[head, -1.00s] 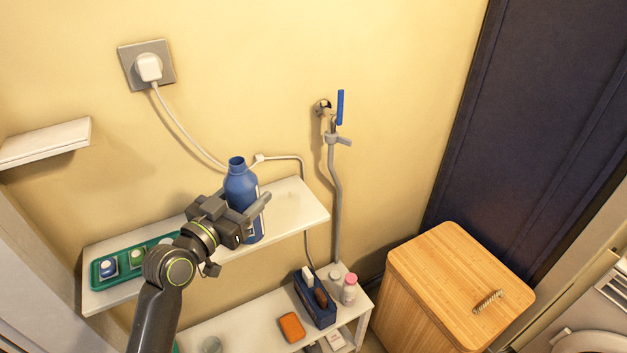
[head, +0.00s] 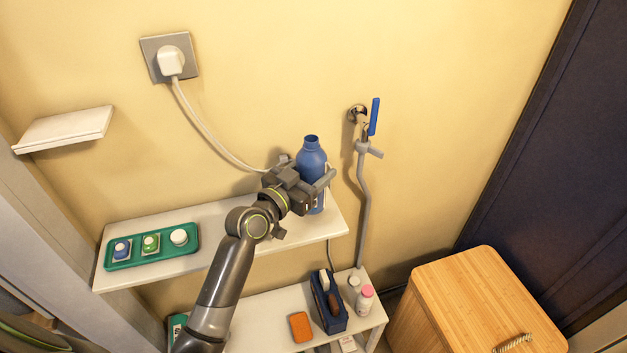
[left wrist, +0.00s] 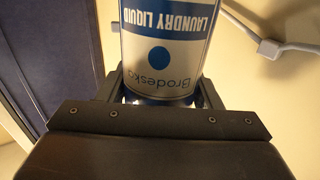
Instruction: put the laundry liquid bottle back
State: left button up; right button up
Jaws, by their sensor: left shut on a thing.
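The blue laundry liquid bottle (head: 311,160) is upright at the right end of the upper white shelf (head: 215,222). I cannot tell whether its base touches the shelf. My left gripper (head: 318,184) is shut around the bottle's body from the front, and the gripper hides part of its lower half. In the left wrist view the bottle (left wrist: 165,50) shows its white and blue label upside down between the fingers. My right gripper is not in view.
A green tray (head: 112,264) with several small items stands on the shelf's left part. Below, a lower shelf (head: 265,310) holds a blue caddy (head: 338,323), an orange block (head: 300,327) and a pink-capped bottle (head: 366,299). A tap pipe (head: 364,210) runs right of the shelf.

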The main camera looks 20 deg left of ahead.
aim_at(313, 181)
pick_arm(q)
notch_tip(313, 181, down, 3)
jog(key=shift+r, duration=0.1)
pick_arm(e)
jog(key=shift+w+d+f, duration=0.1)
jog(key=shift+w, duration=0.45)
pick_arm(q)
jog(key=shift+f+b, duration=0.2)
jog(key=shift+b, duration=0.1)
jog(key=o, duration=1)
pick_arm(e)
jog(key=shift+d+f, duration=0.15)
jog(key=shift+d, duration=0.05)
pick_arm(q)
jog(key=shift+r, duration=0.1)
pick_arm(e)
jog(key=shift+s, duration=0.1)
